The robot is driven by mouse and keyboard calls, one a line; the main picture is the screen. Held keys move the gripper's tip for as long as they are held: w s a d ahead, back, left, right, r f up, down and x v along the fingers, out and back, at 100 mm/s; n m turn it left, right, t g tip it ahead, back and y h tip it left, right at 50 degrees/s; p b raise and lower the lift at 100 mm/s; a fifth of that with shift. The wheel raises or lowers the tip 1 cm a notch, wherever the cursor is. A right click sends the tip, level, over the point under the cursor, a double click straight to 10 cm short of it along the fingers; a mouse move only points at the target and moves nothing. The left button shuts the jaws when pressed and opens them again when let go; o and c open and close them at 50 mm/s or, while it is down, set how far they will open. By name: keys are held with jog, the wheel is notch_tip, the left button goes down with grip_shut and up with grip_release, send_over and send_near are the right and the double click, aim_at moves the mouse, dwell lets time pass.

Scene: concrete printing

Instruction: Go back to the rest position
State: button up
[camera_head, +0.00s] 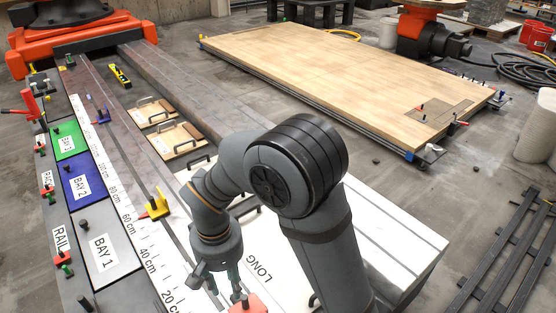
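My gripper (225,293) is low in the picture, left of centre, at the end of my grey arm (300,165). It points down over the area between the ruler strip and a white surface marked LONG (258,268). A red block-like thing (248,304) shows at the bottom edge, right beside the fingertips. I cannot tell whether the gripper touches it or holds it. The fingers are small and partly cut off by the frame edge, so their opening is unclear. No marker for a rest position shows.
Left are bays coloured green (70,141), blue (83,175) and grey (104,246), beside a centimetre ruler (130,222). A yellow stop (157,204) stands by it. Two handled wooden trays (178,141) lie behind. A large wooden table (340,80) stands at the back. Bare floor (455,185) lies right.

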aim_at(244, 295)
jog(key=shift+m, duration=0.6)
jog(key=w+d+f, duration=0.1)
jog(key=f, duration=0.3)
jog(key=d+f, duration=0.1)
jog(key=f, duration=0.3)
jog(key=w+d+f, duration=0.1)
jog(key=f, duration=0.2)
jog(key=shift+w+f, duration=0.35)
jog(key=shift+f, duration=0.05)
